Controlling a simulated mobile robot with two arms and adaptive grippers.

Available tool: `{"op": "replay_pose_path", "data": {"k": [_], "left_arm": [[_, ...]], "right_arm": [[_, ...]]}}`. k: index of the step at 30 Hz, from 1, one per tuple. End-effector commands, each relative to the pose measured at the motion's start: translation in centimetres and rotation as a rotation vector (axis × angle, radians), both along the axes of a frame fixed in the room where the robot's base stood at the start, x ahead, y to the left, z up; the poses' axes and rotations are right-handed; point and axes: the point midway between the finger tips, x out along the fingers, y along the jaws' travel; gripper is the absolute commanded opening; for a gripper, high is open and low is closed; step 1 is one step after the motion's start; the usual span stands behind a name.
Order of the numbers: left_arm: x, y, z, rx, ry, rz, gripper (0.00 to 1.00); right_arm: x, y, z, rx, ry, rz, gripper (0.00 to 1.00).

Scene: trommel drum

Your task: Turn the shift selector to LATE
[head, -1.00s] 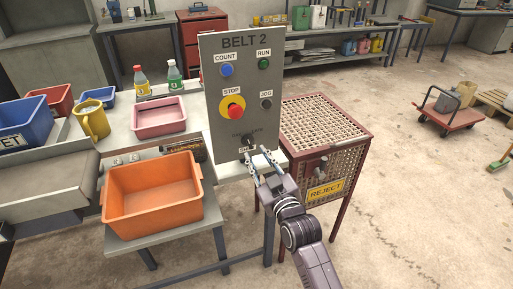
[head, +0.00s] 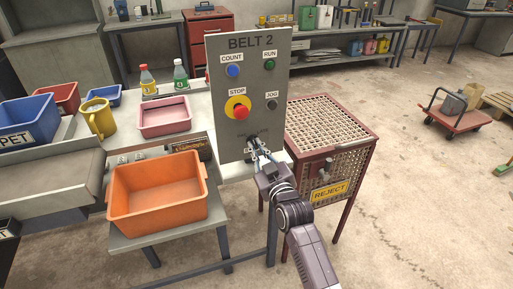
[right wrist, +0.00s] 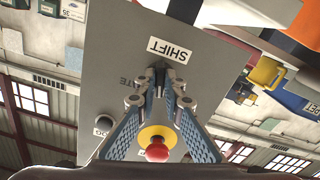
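The grey BELT 2 panel (head: 217,115) stands upright in the middle of the head view. Its shift selector (head: 252,141) is a small dark knob low on the panel, partly covered by my right gripper (head: 257,149). In the right wrist view the panel is upside down, with the SHIFT label (right wrist: 167,49) just beyond the fingertips. My right gripper (right wrist: 161,74) has its blue-padded fingers drawn together around the knob, which they mostly hide. Part of the LATE marking (right wrist: 129,80) shows beside one finger. Where the knob points cannot be read. My left gripper is not in view.
Above the selector are the red STOP button (head: 240,112), the black JOG button (head: 272,105), the blue COUNT button (head: 233,71) and the green RUN button (head: 269,65). A red mesh REJECT cage (head: 366,150) stands close right. An orange bin (head: 158,215) is at left.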

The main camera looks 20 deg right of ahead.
Motion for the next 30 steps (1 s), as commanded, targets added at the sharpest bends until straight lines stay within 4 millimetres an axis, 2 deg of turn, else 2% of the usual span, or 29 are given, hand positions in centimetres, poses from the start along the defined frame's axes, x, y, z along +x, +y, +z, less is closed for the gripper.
{"op": "replay_pose_path", "data": {"k": [14, 30], "left_arm": [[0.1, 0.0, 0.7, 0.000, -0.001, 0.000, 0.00], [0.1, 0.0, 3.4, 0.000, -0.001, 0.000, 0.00]], "right_arm": [[0.0, 0.0, 0.1, 0.073, 0.005, 0.000, 0.00], [0.0, 0.1, 0.2, 0.528, 0.020, -0.001, 0.00]]}}
